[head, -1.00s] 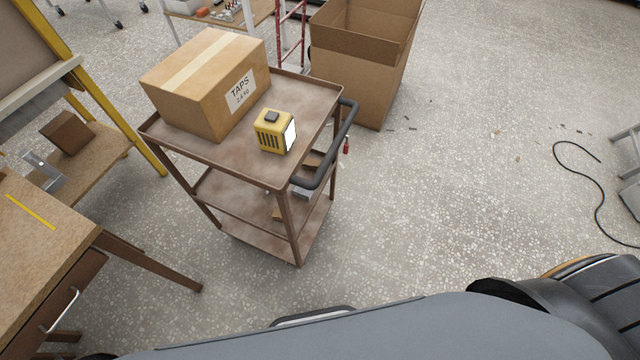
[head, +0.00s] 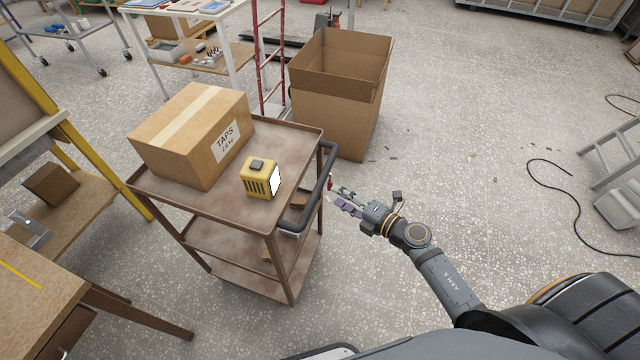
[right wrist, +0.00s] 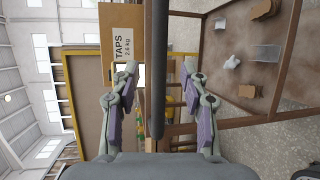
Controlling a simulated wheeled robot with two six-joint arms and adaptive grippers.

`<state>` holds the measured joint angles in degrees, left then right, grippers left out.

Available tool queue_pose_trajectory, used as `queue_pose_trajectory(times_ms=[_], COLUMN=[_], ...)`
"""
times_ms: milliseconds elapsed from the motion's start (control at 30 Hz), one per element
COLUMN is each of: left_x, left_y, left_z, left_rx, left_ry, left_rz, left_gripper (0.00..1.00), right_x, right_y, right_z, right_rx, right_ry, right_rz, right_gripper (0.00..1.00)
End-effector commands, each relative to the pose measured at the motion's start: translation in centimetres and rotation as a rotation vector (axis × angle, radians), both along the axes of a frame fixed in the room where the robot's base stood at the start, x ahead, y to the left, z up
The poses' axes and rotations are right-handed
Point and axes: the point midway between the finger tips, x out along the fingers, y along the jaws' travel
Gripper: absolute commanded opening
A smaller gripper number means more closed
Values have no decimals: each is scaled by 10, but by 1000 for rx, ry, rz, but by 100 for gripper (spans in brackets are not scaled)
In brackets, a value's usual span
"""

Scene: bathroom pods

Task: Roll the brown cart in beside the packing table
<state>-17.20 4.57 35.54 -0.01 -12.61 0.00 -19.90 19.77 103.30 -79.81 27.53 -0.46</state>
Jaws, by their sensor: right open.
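The brown cart (head: 207,235) has several shelves and a dark handle (head: 313,195) on its right side. A TAPS carton (head: 190,130) and a yellow box (head: 260,180) sit on its top shelf. My right gripper (head: 337,196) is open and empty, just right of the handle. In the right wrist view, the handle (right wrist: 157,75) runs upright between the two spread fingers (right wrist: 160,72), apart from both. A wooden table (head: 35,290) with a drawer stands at the lower left. I cannot tell whether it is the packing table. My left gripper is not in view.
A yellow-framed bench (head: 75,205) stands left of the cart. A large open carton (head: 335,100) and a red ladder-like frame (head: 270,75) stand behind it. A black cable (head: 570,190) lies at the right. The floor right of the cart is mostly clear.

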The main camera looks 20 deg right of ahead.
Motion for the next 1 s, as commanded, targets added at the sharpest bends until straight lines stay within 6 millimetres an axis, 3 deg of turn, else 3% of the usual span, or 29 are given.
queue_pose_trajectory(times_ms=[200, 400, 767, 1000], left_x=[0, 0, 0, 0], left_y=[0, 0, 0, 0], left_z=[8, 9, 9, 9], left_rx=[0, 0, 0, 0], left_ry=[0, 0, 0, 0], left_rz=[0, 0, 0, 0], left_gripper=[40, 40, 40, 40], right_x=[42, 65, 70, 70], right_y=[26, 41, 44, 44], right_z=[-6, -13, -15, -15], right_rx=[8, 5, 3, 4], right_ry=[0, 1, 2, 2], right_rz=[-4, -3, -2, -2], right_gripper=[45, 45, 45, 12])
